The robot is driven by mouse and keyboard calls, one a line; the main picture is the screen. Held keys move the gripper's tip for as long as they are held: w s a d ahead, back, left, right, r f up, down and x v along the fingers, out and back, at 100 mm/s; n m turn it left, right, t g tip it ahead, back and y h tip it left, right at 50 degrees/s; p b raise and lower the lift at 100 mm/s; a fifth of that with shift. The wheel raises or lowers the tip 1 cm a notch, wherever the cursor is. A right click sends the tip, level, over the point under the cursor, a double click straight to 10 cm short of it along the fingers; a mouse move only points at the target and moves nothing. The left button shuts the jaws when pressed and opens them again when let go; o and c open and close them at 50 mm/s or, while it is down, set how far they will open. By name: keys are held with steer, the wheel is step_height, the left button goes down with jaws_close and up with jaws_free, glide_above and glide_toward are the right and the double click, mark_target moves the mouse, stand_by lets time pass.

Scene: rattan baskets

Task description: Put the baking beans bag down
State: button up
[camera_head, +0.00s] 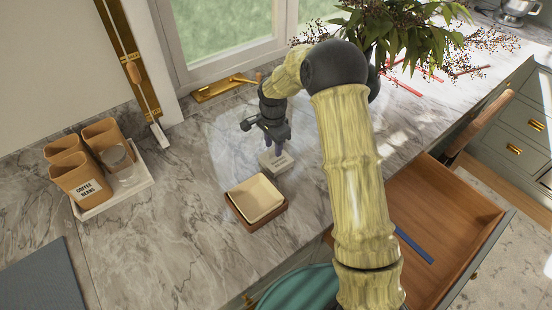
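A small whitish bag (276,165) with dark print sits low over the marble countertop, behind a square basket. The print is too small to read, so I cannot tell for sure that it is the baking beans bag. My gripper (275,149) points down at its top from above. The fingertips meet or overlap the bag's upper edge, and a small gap shows between them. I cannot tell whether they grip the bag, or whether its underside rests on the counter.
The square basket (231,210) with a cream inside stands just in front of the bag. A white tray (120,197) with tan canisters (82,186) and a glass jar (117,160) is at left. An open wooden drawer (437,215) is at right. A leafy plant (395,30) stands behind.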

mark_target(276, 159)
step_height(276, 159, down, 2)
steer(key=shift+f, duration=0.15)
stand_by(0.4)
jaws_close()
